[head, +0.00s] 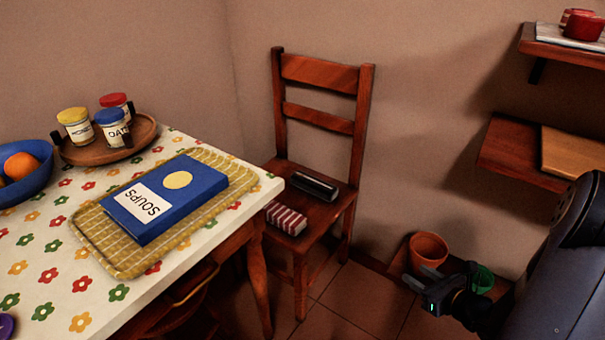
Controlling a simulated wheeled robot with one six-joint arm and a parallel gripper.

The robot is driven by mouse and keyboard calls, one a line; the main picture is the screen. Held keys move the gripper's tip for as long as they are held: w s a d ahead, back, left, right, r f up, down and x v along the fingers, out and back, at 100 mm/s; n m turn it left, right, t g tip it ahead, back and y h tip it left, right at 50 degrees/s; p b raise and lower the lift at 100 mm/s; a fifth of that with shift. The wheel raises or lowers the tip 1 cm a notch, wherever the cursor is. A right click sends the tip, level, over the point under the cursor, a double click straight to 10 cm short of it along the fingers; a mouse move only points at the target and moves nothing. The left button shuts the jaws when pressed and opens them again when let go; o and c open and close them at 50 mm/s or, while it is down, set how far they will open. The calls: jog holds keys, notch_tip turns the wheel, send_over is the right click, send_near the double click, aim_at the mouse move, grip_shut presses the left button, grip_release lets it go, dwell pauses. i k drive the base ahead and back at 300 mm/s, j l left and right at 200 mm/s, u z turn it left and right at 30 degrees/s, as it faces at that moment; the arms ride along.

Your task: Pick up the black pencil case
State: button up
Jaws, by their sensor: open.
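The black pencil case (315,187) lies on the seat of a wooden chair (338,207), towards the back, near the chair's backrest. It looks like a dark rounded tube with a lighter strip along it. A red-and-white striped object (286,218) lies in front of it on the same seat. My gripper (412,280) is at the lower right, apart from the chair and to its right. Its fingers are open and point left, with nothing seen between them.
A table (62,279) with a flowered cloth fills the left and overlaps the chair's left side. It bears a blue book (205,181) on a yellow mat. An orange pot (428,250) stands by the wall behind my gripper. Wooden shelves (505,152) jut out at the right.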

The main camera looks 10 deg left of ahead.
aim_at(324, 190)
jog(key=i+l+u, duration=0.2)
jog(key=i+u, duration=0.25)
jog(key=i+l+u, duration=0.45)
jog(key=i, duration=0.15)
